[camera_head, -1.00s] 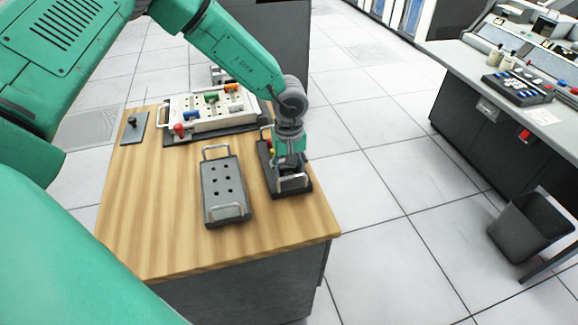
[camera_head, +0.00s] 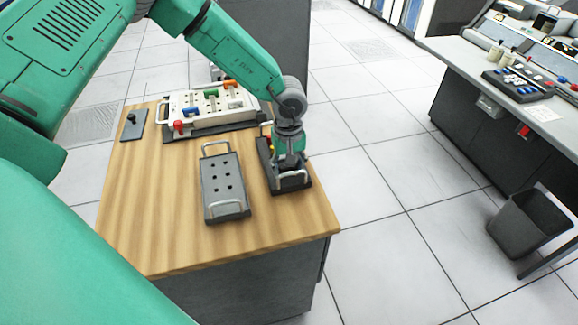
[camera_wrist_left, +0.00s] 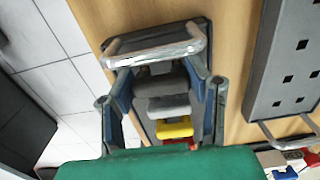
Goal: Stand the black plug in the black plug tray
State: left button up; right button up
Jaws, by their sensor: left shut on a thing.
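My left gripper (camera_head: 287,178) points down over the near end of the narrow dark tray (camera_head: 303,187) at the table's right. In the left wrist view its fingers (camera_wrist_left: 165,82) sit on both sides of a dark plug (camera_wrist_left: 153,71), beside the tray's metal handle (camera_wrist_left: 155,48). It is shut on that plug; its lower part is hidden. A grey plug (camera_wrist_left: 169,104), a yellow one (camera_wrist_left: 174,127) and a red one line up behind. A separate black plug (camera_head: 132,119) stands on a small dark plate (camera_head: 135,132) at the far left. My right gripper is not in view.
A grey tray with holes and two handles (camera_head: 225,190) lies left of the gripper, close to it. A white board (camera_head: 170,104) with coloured plugs is at the back. The wooden table's (camera_head: 150,220) left and front are bare. Floor lies beyond its right edge.

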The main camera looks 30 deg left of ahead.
pick_arm(q)
jog(key=shift+f, duration=0.75)
dwell(0.8)
jog(key=o, duration=1)
notch_tip(320, 180, up, 12)
jog(key=shift+w+f, duration=0.1)
